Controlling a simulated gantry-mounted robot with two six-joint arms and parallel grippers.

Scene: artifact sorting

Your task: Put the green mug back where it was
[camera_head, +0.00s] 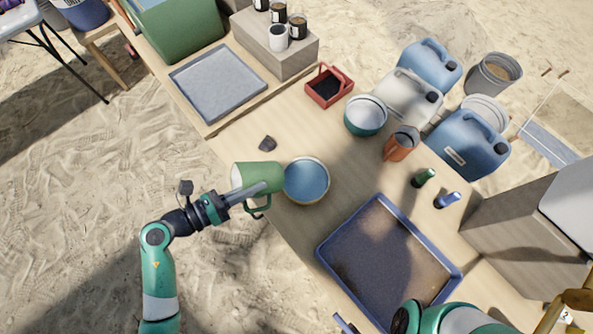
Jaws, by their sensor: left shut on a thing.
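The green mug (262,175) is in the head view near the table's left edge, tilted on its side, its handle hanging toward the bottom of the picture. My left gripper (248,192) is shut on the mug, its finger lying across the mug's side. The mug is beside a round bowl with a blue inside (306,180); I cannot tell whether they touch. My right arm enters at the bottom right; only a bit of what may be its gripper (345,326) shows at the lower edge, and its jaws are not clear.
A blue-rimmed tray (331,259) lies at the lower right. A dark shard (267,144) lies above the mug. A grey tray (181,85), a red caddy (328,86), a white-green bucket (365,115) and an orange cup (400,145) stand farther back. Blue jugs (467,146) stand at right.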

